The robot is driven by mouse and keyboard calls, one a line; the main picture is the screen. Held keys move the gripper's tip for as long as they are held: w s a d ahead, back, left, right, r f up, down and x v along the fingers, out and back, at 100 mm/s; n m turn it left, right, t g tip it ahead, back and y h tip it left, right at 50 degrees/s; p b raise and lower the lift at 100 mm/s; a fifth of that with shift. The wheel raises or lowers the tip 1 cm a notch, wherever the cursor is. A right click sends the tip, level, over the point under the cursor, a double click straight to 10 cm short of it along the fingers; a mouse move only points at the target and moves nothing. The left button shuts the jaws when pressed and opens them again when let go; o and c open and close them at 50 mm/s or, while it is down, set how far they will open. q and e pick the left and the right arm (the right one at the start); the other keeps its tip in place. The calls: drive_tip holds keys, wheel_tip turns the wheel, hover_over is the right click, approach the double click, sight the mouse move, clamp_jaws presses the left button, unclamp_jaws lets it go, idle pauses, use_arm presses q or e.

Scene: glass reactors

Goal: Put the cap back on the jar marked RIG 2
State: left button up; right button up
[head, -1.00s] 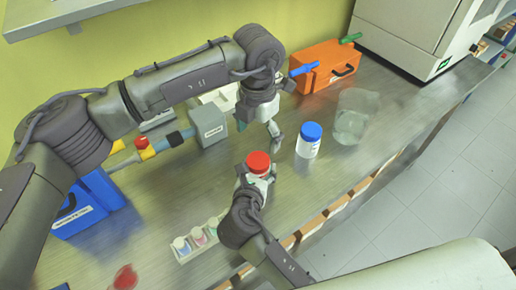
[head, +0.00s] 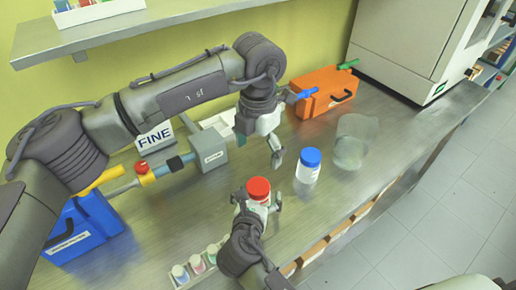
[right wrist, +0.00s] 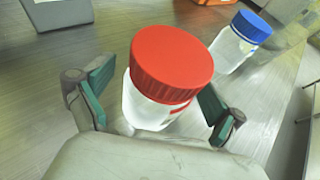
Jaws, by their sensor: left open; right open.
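A clear jar with a red cap (head: 258,188) stands on the bench. The cap sits on top of the jar, and it fills the middle of the right wrist view (right wrist: 172,62). My right gripper (head: 257,203) is open, with one finger on each side of this jar's body. A second clear jar with a blue cap (head: 310,157) stands just to the right; it also shows in the right wrist view (right wrist: 250,27). The jar labels are too small or turned away to read. My left gripper (head: 262,146) is open and empty, pointing down behind the red-capped jar.
A clear beaker (head: 352,143) stands right of the blue-capped jar. An orange case (head: 322,95) is at the back, a blue box (head: 85,230) at the left. A small rack of vials (head: 205,265) is near the front edge. A grey device (head: 210,150) stands left of my left gripper.

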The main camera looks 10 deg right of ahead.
drive_tip(key=v, duration=1.2)
